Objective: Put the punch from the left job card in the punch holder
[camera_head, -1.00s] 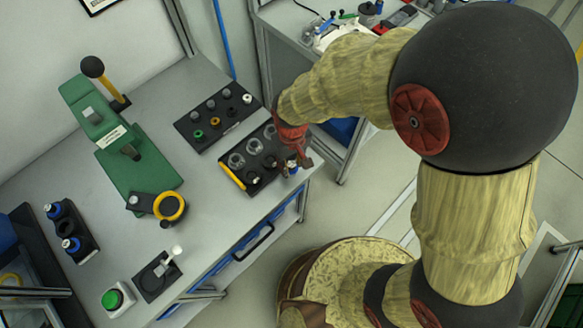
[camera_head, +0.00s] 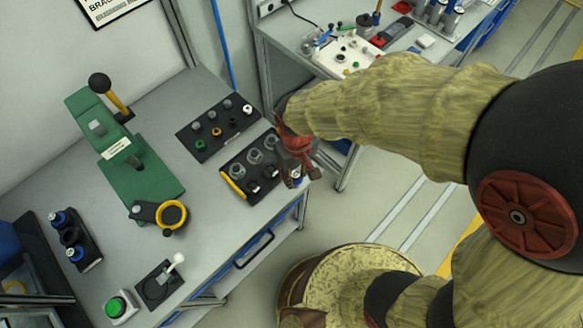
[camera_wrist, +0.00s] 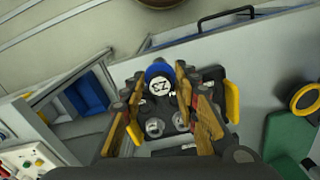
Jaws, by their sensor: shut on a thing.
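My gripper (camera_head: 300,168) is shut on a punch with a blue collar (camera_head: 296,181), at the right end of the yellow-handled tray. In the wrist view the punch's white marked top (camera_wrist: 161,88) shows between the two fingers (camera_wrist: 160,96). Whether the punch still touches the tray cannot be told. A black block (camera_head: 88,246) at the left of the bench carries two blue-collared pieces, with a dark round opening between them; it may be the punch holder. No job card can be made out.
The black tray with a yellow handle (camera_head: 232,186) holds clear rings and small pieces. Another black tray (camera_head: 190,134) stands behind it. A green press (camera_head: 150,181), a white lever (camera_head: 175,262) and a green button (camera_head: 117,306) share the bench. Bare bench lies between them.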

